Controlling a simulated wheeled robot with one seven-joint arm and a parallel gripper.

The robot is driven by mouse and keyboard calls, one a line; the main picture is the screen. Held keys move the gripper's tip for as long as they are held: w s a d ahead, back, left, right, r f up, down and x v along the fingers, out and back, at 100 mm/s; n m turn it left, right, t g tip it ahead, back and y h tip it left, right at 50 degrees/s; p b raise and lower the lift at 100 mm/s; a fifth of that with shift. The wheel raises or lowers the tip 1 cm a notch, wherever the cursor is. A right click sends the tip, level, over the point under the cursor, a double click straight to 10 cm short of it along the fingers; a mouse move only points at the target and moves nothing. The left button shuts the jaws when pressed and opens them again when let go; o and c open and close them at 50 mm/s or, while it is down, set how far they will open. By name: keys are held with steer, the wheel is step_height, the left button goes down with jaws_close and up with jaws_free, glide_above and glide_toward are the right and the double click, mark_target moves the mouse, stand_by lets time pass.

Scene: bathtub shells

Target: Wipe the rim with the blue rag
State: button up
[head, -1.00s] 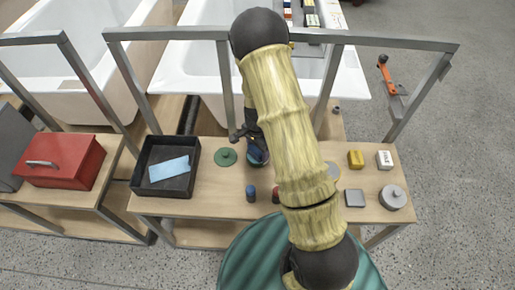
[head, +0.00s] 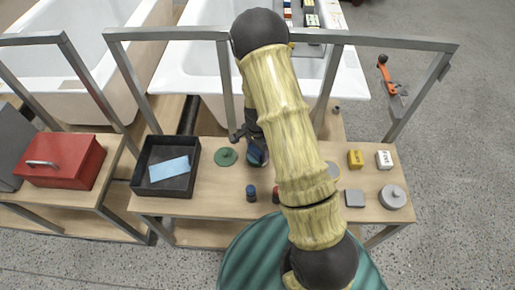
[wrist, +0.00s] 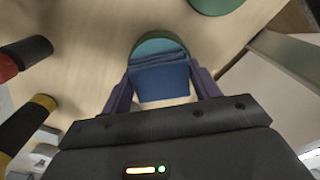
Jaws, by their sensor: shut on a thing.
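A folded dark blue rag (wrist: 162,80) is between the two fingers of my gripper (wrist: 165,88) in the wrist view. The fingers are shut on it. A green disc (wrist: 158,44) lies just beyond and partly behind the rag; I cannot tell whether they touch. In the head view my gripper (head: 255,145) is low over the wooden bench, and the rag (head: 259,157) shows only as a small blue patch. The white bathtub shell's rim (head: 180,91) is behind the bench, apart from the rag. My arm hides part of the tub and bench.
The bench (head: 215,190) holds a black tray (head: 145,180) with a light blue sheet, another green disc (head: 227,157), a blue-capped cylinder (head: 251,193), a yellow block (head: 355,159) and a round grey lidded item (head: 393,197). A metal frame (head: 400,41) stands over it. A red box (head: 70,165) is left.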

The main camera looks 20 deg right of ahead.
steer(key=shift+s+f, duration=0.1)
steer(key=shift+r+p, duration=3.1)
steer(key=shift+r, duration=0.5)
steer(key=n, duration=0.3)
steer(key=f+n+p, duration=0.1)
steer(key=n, duration=0.5)
steer(key=f+n+p, duration=0.1)
steer(key=n, duration=0.2)
steer(key=shift+f+n, duration=0.1)
steer(key=shift+n, duration=0.2)
steer(key=shift+f, duration=0.1)
steer(key=shift+f+b, duration=1.4)
steer(key=shift+f, duration=0.45)
